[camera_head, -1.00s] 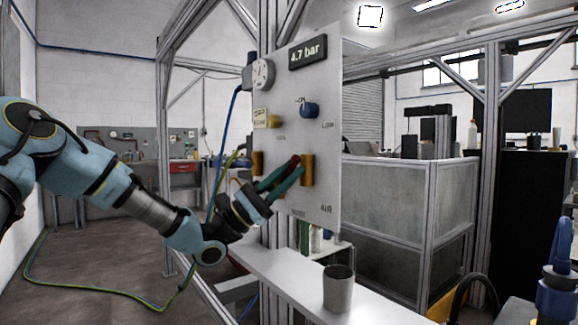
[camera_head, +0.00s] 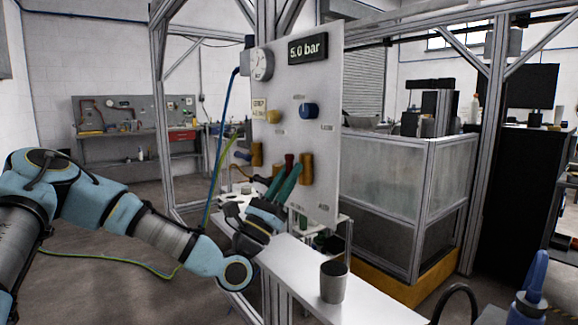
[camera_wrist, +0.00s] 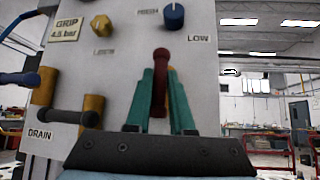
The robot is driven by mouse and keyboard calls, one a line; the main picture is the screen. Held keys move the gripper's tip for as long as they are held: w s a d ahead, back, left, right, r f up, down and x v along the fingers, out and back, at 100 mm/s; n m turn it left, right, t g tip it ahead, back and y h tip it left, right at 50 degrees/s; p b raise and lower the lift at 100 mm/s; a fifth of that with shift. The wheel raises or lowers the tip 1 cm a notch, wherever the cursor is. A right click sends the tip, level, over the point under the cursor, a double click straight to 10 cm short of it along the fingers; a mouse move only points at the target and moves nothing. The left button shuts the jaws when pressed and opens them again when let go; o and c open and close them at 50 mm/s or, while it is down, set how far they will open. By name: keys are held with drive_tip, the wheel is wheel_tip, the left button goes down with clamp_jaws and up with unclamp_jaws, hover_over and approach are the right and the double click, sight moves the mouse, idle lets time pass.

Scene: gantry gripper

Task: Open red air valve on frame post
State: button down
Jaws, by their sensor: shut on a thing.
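The red valve lever (camera_wrist: 161,75) shows in the wrist view between my gripper's two green fingers, its rounded end pointing up. In the head view the lever (camera_head: 289,160) shows at the lower part of the panel, beside a brass valve body (camera_head: 306,168). My gripper (camera_head: 283,186) is shut on the lever, with its fingers pointing up toward the panel; it also shows in the wrist view (camera_wrist: 161,105). The lever's lower part is hidden behind my gripper. The panel display (camera_head: 307,48) reads 5.0 bar.
The grey panel (camera_head: 328,100) carries a round gauge (camera_head: 262,64), a yellow knob (camera_wrist: 101,26) and a blue knob (camera_wrist: 174,16). A black-handled drain valve (camera_wrist: 68,117) is left of my gripper. A grey cup (camera_head: 333,282) stands on the shelf below.

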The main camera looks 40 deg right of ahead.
drive_tip(key=shift+w, duration=0.1)
idle(0.3)
drive_tip(key=c, duration=0.8)
unclamp_jaws()
drive_tip(key=b+v, duration=0.2)
drive_tip(key=v, duration=0.9)
drive_tip(key=shift+b, duration=0.4)
drive_tip(key=shift+r, duration=0.1)
